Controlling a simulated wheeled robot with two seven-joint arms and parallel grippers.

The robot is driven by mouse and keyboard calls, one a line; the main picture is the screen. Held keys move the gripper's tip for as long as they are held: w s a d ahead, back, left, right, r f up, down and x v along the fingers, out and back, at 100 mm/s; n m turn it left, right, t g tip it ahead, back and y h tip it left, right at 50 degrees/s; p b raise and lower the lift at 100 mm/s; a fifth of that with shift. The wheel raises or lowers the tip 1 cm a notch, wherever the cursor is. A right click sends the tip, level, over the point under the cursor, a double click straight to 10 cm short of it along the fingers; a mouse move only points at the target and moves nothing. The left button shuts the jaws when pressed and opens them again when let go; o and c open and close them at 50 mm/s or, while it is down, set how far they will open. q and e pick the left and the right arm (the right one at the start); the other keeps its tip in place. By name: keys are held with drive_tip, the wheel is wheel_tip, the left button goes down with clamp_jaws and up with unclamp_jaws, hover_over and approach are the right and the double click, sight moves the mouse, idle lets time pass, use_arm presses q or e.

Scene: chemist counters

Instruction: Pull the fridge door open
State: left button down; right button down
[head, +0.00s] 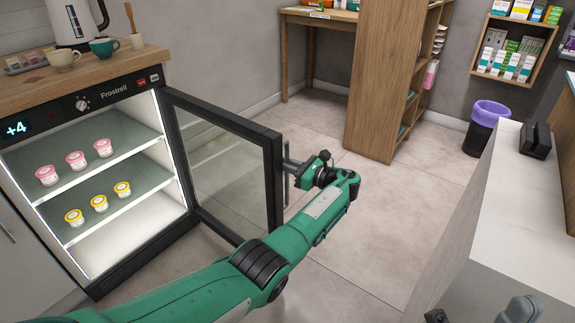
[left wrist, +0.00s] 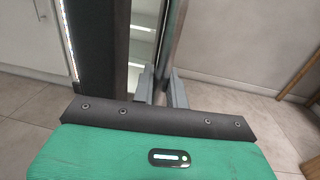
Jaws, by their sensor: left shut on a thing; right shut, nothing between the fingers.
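The Frostrell fridge (head: 112,92) stands at the left with a lit interior. Its glass door (head: 272,185) stands wide open, swung out into the room. A vertical grey handle (head: 285,188) is on the door's free edge. My left gripper (head: 291,164) is at this edge, shut on the handle; the wrist partly hides the hold. In the left wrist view, its two grey fingers (left wrist: 161,88) reach to the door (left wrist: 176,40) edge. My right gripper (head: 437,316) shows only in part at the bottom edge of the head view, away from the fridge, shut and empty.
Pink-lidded cups (head: 76,160) and yellow-lidded cups (head: 99,203) sit on the fridge shelves. A wooden worktop (head: 110,68) with a kettle and mugs is above. A white counter (head: 505,200) is at the right. The tiled floor (head: 400,215) beyond the door is clear.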

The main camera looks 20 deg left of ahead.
use_arm(q)
drive_tip(key=c, duration=1.8)
unclamp_jaws()
drive_tip(key=shift+a, duration=0.1)
drive_tip(key=v, duration=1.2)
drive_tip(key=shift+f, duration=0.1)
drive_tip(key=shift+f, duration=0.1)
